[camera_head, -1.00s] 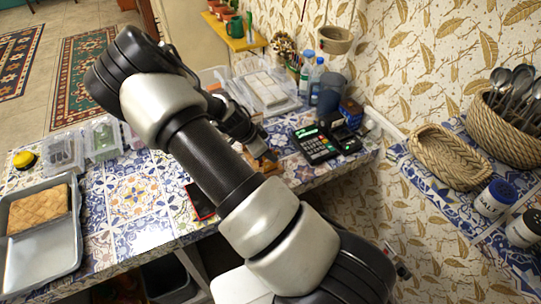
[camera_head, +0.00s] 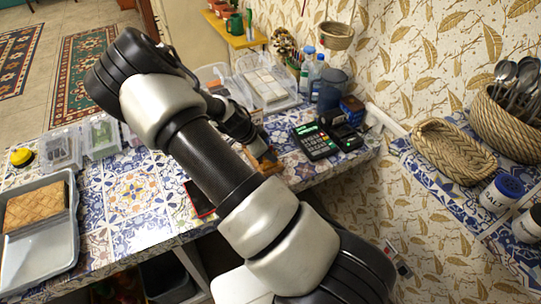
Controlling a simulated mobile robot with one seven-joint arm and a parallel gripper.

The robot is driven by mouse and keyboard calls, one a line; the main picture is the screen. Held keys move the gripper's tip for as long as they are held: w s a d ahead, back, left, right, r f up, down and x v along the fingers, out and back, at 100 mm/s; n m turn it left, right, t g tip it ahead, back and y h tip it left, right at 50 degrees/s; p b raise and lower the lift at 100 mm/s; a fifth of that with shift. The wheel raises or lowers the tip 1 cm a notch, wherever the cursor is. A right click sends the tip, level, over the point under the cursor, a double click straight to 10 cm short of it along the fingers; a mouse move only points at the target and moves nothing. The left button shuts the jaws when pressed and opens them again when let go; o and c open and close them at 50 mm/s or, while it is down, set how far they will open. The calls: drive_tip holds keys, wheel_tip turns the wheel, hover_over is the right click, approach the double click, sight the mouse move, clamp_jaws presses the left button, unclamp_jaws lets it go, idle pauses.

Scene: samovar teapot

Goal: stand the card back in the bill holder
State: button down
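A small brown wooden piece (camera_head: 269,164), which looks like the bill holder, stands on the tiled counter and is partly hidden by my gripper. My gripper (camera_head: 261,150) points down at it from the upper left, very close to it. I cannot tell whether they touch. My arm crosses the middle of the view, and the fingertips are too small and covered to show whether they are open or shut. I cannot make out the card. A dark, flat, red-edged item (camera_head: 201,200), perhaps a phone, lies on the counter left of my arm.
A card terminal (camera_head: 316,141) stands right of my gripper. Bottles (camera_head: 314,75) and a clear box (camera_head: 268,87) stand behind it. A grey tray (camera_head: 40,262) with bread is at the left, near clear boxes (camera_head: 61,150). Tiles between are mostly free.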

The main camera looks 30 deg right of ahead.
drive_tip(key=c, duration=1.8)
unclamp_jaws()
drive_tip(key=shift+r, duration=0.1)
drive_tip(key=shift+r+p, duration=2)
drive_tip(key=shift+r, duration=1.45)
